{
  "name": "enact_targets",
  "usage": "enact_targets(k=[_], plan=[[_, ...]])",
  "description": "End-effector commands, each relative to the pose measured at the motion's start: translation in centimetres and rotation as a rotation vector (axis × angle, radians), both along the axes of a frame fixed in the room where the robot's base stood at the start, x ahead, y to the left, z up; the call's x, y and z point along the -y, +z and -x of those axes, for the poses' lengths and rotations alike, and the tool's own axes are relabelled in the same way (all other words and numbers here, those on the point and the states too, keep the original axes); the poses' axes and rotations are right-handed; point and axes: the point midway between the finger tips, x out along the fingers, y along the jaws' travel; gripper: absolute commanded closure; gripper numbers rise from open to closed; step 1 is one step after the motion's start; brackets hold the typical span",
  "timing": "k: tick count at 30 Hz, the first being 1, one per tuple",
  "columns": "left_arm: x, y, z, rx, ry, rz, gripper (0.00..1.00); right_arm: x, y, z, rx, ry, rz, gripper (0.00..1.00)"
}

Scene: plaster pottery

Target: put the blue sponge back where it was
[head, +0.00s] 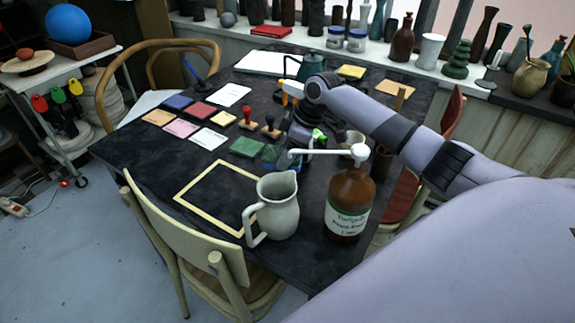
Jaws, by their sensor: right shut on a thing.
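My right gripper (285,148) is over the dark table, in the middle of the view, with its arm reaching in from the right. It is shut on a small dark blue piece that looks like the blue sponge (269,156). The sponge is partly hidden by the gripper and shows just right of a green pad (247,147). I cannot tell whether it touches the table. My left gripper is not in view.
A grey pitcher (278,208) and a brown pump bottle (347,205) stand close in front of the gripper. A pale square outline (205,172) lies empty at front left.

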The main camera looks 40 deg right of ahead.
Motion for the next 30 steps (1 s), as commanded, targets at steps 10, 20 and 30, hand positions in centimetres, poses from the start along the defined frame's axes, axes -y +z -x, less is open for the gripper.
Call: enact_targets(k=[10, 20, 30], plan=[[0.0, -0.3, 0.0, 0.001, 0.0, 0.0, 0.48, 0.0, -4.0, 0.1, -0.004, 0.0, 0.001, 0.57], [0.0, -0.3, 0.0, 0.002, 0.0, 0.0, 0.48, 0.0, -4.6, 0.0, 0.0, 0.0, 0.0, 0.57], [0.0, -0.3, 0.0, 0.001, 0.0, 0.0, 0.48, 0.0, -4.7, 0.0, 0.0, 0.0, 0.0, 0.22]])
